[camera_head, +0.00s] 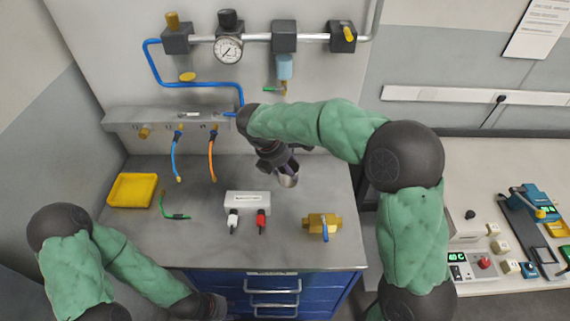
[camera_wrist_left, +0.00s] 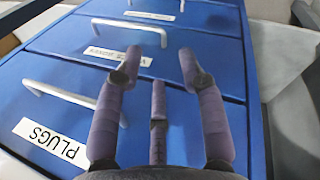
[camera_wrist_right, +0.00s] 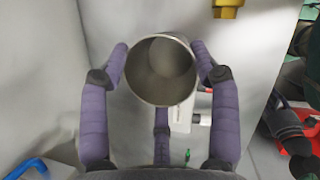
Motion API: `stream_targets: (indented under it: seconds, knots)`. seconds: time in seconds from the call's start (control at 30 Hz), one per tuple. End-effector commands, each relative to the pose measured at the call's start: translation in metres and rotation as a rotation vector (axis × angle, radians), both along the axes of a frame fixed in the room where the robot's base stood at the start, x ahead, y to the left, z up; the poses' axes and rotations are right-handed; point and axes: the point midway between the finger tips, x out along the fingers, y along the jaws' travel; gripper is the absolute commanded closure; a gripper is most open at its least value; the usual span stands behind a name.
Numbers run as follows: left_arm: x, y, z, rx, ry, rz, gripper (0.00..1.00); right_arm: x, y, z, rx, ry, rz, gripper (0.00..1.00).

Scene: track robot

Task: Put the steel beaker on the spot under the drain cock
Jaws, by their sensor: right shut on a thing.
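The steel beaker (camera_head: 289,178) is held in my right gripper (camera_head: 277,164), above the grey bench top and in front of the back wall. In the right wrist view, the beaker (camera_wrist_right: 160,82) has its open mouth towards the camera, with the purple fingers (camera_wrist_right: 162,75) closed around its sides. The drain cock (camera_head: 282,91), small with a green lever, hangs below the light-blue filter bowl (camera_head: 285,66). The spot under it cannot be made out; my right arm covers that area. My left gripper is open and empty before the blue drawers, its fingers (camera_wrist_left: 160,68) apart.
A white block (camera_head: 247,198) with white and red plugs stands on the bench, with a brass valve (camera_head: 322,225) to its right. A yellow tray (camera_head: 132,190) and hanging hoses (camera_head: 212,158) are at left. A blue pipe (camera_head: 200,84) runs along the wall.

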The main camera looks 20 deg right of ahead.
Motion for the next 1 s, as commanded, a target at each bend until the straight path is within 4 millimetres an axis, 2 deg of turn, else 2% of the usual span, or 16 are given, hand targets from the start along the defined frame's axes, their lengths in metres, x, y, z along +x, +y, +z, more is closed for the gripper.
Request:
stream_targets:
  seconds: [0.2, 0.4, 0.57, 0.67, 1.0]
  knots:
    - [0.0, 0.0, 0.005, 0.0, 0.0, 0.0, 0.6, 0.023, 0.001, -0.004, 0.001, -0.001, 0.375, 0.77]
    - [0.0, 0.0, 0.007, 0.0, 0.0, 0.0, 0.6, 0.036, 0.004, -0.008, 0.002, -0.001, 0.581, 0.77]
    - [0.0, 0.0, 0.007, 0.0, 0.0, 0.0, 0.6, 0.043, 0.003, -0.011, 0.003, 0.0, 0.643, 0.77]
    - [0.0, 0.0, 0.005, 0.0, 0.0, 0.0, 0.6, 0.054, 0.0, -0.018, 0.002, 0.002, 0.651, 0.77]
    - [0.0, 0.0, -0.002, 0.0, 0.0, 0.0, 0.6, 0.117, -0.019, -0.047, 0.003, 0.001, 0.647, 0.77]
